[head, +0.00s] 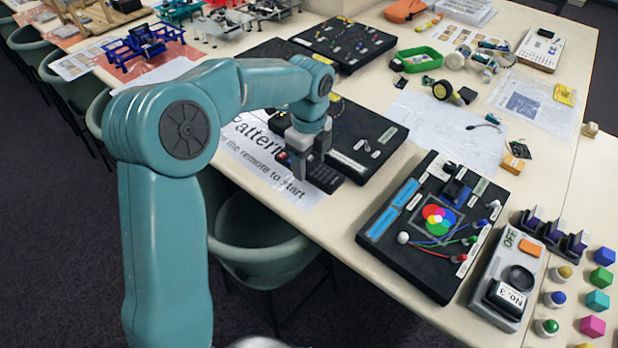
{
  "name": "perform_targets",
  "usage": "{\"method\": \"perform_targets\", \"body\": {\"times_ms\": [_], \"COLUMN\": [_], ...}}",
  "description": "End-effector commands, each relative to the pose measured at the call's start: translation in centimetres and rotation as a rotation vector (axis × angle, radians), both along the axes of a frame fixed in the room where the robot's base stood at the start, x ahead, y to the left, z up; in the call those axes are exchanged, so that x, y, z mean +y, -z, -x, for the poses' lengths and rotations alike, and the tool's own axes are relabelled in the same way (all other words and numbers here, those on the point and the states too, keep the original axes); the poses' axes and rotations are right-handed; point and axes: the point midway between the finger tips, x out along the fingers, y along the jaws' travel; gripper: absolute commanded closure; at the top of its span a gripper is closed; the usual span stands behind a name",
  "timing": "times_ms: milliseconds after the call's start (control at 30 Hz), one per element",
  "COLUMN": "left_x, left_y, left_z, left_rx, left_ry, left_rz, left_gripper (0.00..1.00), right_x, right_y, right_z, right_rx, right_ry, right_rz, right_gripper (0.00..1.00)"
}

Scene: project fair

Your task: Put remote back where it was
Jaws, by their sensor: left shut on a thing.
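The remote (325,178) is a dark handheld with small buttons. It lies at or just above a white printed sheet (232,152) near the table's front edge, beside a black project board (375,131). The gripper hides part of the remote and the sheet. I cannot tell whether the remote touches the sheet. My right gripper is not in view.
A black board with a coloured disc (424,222) stands to the right, with a grey device (507,281) beyond it. Coloured cubes (597,301) are at the far right. A green tray (418,60) and loose parts lie behind. Chairs (258,240) stand along the front edge.

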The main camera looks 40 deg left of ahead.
Motion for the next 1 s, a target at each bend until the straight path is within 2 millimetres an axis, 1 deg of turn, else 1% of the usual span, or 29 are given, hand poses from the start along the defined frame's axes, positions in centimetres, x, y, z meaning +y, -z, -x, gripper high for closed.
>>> {"method": "perform_targets", "body": {"times_ms": [33, 167, 300, 400, 800, 833, 867, 900, 1000], "left_x": [0.0, 0.0, 0.0, 0.0, 0.0, 0.0, 0.0, 0.0, 0.0], "left_y": [0.5, 1.6, 4.0, 5.2, 5.9, 5.8, 5.8, 5.7, 5.7], "left_z": [0.0, 0.0, 0.1, 0.1, 0.0, 0.0, 0.0, 0.0, 0.0], "left_rx": [0.0, -0.001, 0.001, 0.0, -0.003, -0.003, -0.003, -0.003, -0.003], "left_ry": [0.0, -0.001, -0.002, 0.0, -0.001, -0.001, -0.001, -0.001, -0.001], "left_rz": [0.0, 0.0, 0.0, 0.0, 0.0, 0.0, 0.0, 0.0, 0.0], "left_gripper": [0.74, 0.74, 0.74, 0.74, 0.74, 0.29, 0.19, 0.13, 0.13], "right_x": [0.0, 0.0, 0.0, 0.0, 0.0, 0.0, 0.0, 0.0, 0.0], "right_y": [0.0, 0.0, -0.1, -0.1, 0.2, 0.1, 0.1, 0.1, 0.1], "right_z": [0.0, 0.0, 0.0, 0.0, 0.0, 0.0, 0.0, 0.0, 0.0], "right_rx": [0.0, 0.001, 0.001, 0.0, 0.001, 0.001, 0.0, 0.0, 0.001], "right_ry": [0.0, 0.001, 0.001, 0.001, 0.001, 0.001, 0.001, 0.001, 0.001], "right_rz": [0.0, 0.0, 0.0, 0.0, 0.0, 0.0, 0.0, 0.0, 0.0], "right_gripper": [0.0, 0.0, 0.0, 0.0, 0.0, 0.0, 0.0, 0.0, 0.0]}}
